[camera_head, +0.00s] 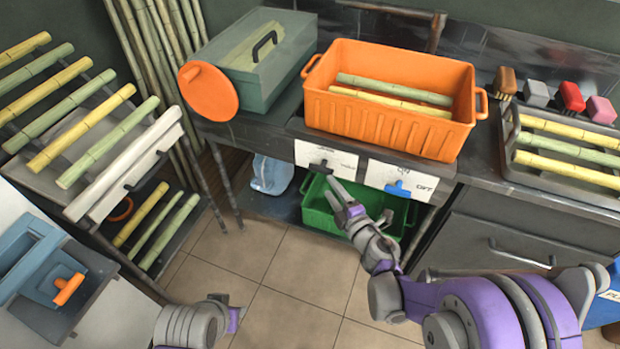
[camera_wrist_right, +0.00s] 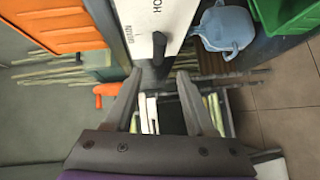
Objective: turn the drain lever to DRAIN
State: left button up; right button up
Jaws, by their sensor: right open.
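The drain lever (camera_head: 322,166) is a short black handle on a white label plate (camera_head: 340,157) at the front edge of the counter, under the orange crate. In the right wrist view the lever (camera_wrist_right: 158,48) points toward me, with the plate (camera_wrist_right: 150,18) and partly readable lettering, "HO…", behind it. My right gripper (camera_head: 342,188) is open just in front of and below the plate. In its wrist view, its fingers (camera_wrist_right: 157,76) stand either side of the lever's end; contact cannot be told. My left gripper (camera_head: 238,318) is low at the bottom, partly seen, away from the counter.
A second plate with a blue lever (camera_head: 397,188) is just right, reading "OFF". The orange crate (camera_head: 390,125) holds cane pieces. A green bin (camera_head: 325,222) is below the counter beside a bluish jug (camera_head: 271,175). Cane racks stand left. Floor is clear in front.

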aim_at(320, 171)
jog(key=x, duration=1)
jog(key=shift+w+r+b, duration=0.15)
jog(key=shift+b, duration=0.15)
jog(key=shift+d, duration=0.1)
grip_shut()
